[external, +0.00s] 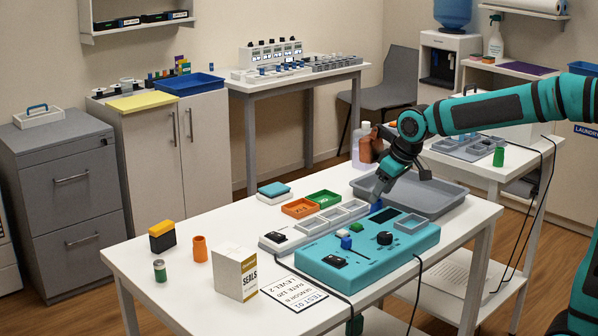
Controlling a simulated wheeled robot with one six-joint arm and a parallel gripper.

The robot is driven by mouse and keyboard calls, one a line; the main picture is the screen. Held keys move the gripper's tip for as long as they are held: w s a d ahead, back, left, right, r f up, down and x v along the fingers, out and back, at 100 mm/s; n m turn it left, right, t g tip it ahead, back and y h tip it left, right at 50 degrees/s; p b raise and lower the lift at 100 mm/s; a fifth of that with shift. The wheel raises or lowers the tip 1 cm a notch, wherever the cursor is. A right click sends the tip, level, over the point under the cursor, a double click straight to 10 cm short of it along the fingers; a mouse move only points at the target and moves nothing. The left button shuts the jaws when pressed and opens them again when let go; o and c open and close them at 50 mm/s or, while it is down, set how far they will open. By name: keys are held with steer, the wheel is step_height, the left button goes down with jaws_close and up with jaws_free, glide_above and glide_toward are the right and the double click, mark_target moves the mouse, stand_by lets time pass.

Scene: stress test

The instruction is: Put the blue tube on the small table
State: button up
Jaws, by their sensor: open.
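A small blue piece (376,206), which looks like the blue tube, stands at the back edge of the teal test device on the white main table (213,224). Only part of it shows. My gripper (385,191) points down just above it, at the near-left end of the grey tray. Its jaws are open; I cannot tell whether the fingers are around the blue piece or touching it. A smaller white table (513,171) at the right, behind my arm, is probably the small table. It bears a grey rack (464,147) and a green tube (499,157).
The teal device (365,262) has knobs and a cable. Near my gripper are the deep grey tray (447,200), a row of grey bins (325,222), orange (300,208) and green (324,198) trays, and bottles (362,148). A SEALS box (236,273) stands farther left.

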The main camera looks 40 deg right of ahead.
mark_target(377, 210)
steer(key=x, duration=0.4)
steer(key=shift+f, duration=0.4)
steer(key=c, duration=1.1)
